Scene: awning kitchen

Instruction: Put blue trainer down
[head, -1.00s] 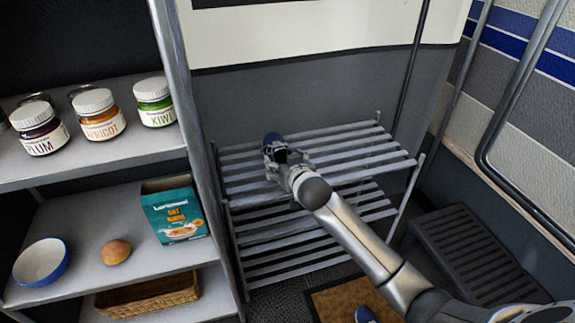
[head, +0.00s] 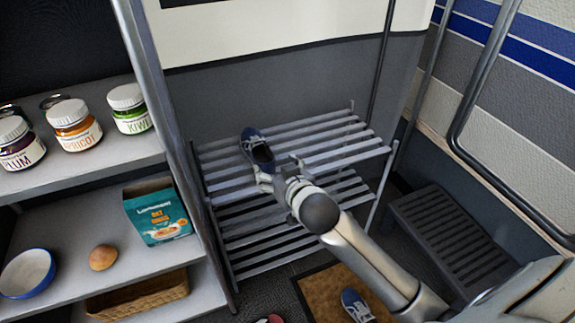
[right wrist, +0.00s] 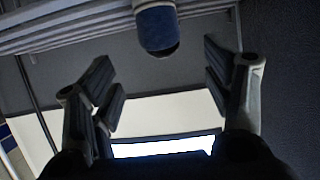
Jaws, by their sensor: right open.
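A blue trainer (head: 257,151) rests on the top shelf of the slatted metal shoe rack (head: 320,150), towards its left end, with its dark opening showing. My right gripper (head: 279,172) is open just in front of and to the right of it, apart from the shoe's body as far as I can tell. In the right wrist view the trainer's blue end (right wrist: 157,30) shows beyond and between the spread fingers (right wrist: 160,82), with nothing gripped. Another blue trainer (head: 356,305) lies on the brown mat on the floor. My left gripper is not in view.
A shelf unit on the left holds jars (head: 72,125), a teal box (head: 158,212), a bowl (head: 27,273), a bread roll (head: 103,257) and a basket (head: 138,296). A dark slatted step (head: 440,230) stands right. The rack's right half is clear.

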